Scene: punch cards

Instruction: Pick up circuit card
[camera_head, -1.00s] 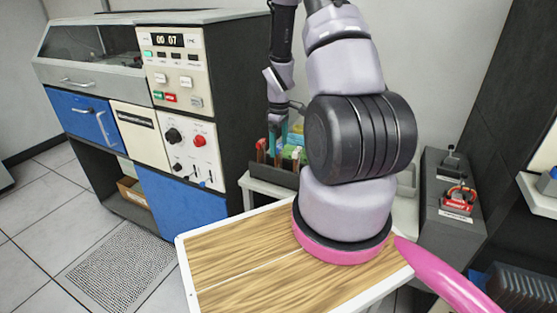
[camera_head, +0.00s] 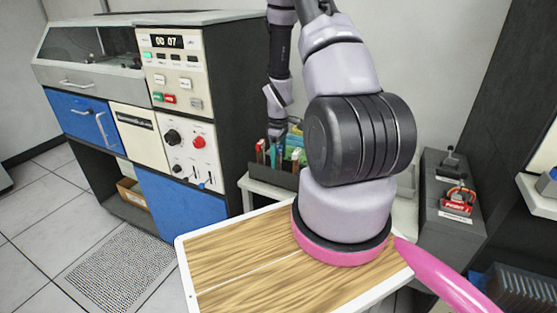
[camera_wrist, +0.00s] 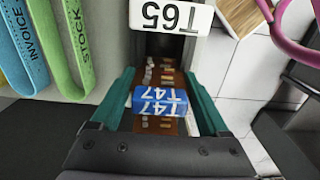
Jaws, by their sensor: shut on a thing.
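The circuit card (camera_wrist: 160,102) is a brown board with small components and a blue label reading T47, upright in the wrist view. My gripper (camera_wrist: 166,88) has its teal fingers on both sides of this card and is shut on it. In the head view my gripper (camera_head: 277,138) reaches down into the dark card tray (camera_head: 270,175). The held card cannot be told apart there. A white label reading T65 (camera_wrist: 170,15) sits just beyond the T47 label.
A wood-topped table (camera_head: 235,265) is in front. A console (camera_head: 180,110) stands left, and a dark switch unit (camera_head: 455,225) right.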

